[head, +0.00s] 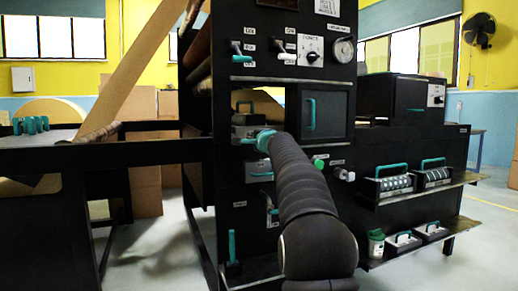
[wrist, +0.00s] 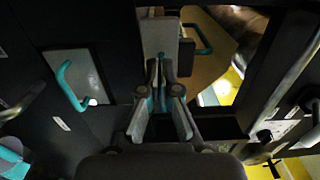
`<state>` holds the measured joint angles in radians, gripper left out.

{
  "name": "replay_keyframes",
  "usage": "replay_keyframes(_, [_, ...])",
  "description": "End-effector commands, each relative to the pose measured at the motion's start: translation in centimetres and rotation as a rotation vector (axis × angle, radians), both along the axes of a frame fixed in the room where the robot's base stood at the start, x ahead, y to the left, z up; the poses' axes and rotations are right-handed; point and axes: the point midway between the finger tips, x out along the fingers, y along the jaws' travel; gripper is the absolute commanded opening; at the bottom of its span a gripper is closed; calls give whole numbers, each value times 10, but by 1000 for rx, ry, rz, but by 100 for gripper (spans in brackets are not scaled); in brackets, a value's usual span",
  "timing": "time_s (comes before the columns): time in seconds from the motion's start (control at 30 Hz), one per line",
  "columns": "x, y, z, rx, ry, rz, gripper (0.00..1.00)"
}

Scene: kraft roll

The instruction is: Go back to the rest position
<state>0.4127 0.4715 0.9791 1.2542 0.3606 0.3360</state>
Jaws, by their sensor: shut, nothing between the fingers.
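My gripper (wrist: 160,66) is shut and empty in the wrist view, its two fingers together. Ahead of it is a grey block (wrist: 157,35) with a teal handle (wrist: 203,38) beside it. I cannot tell whether the fingertips touch the block. In the head view my dark, ribbed arm reaches into the middle of the black machine (head: 340,102). Its end is by a grey block with a teal handle (head: 245,106) in an opening, and the fingers are mostly hidden there.
A door with a teal handle (head: 311,114) is right of the opening. Green and white knobs (head: 320,163) sit close beside my arm. Shelves at the right hold teal-handled blocks (head: 394,183) and a green-lidded container (head: 376,243). A black frame (head: 130,152) stands at the left. Floor at lower right is clear.

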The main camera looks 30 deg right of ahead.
Motion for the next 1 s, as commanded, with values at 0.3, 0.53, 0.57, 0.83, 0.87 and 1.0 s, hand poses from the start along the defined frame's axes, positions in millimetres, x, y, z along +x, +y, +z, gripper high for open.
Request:
replay_keyframes(0.3, [-48, 5, -1, -1, -1, 2, 0])
replay_keyframes(0.53, [-62, 6, 0, 1, 0, 2, 0])
replay_keyframes(0.57, [-62, 6, 0, 1, 0, 2, 0])
replay_keyframes(0.83, [-62, 14, -16, -88, 52, 43, 0])
replay_keyframes(0.87, [-61, 15, -28, -111, 81, 55, 0])
replay_keyframes(1.0, [-68, 26, -105, -232, 265, 126, 0])
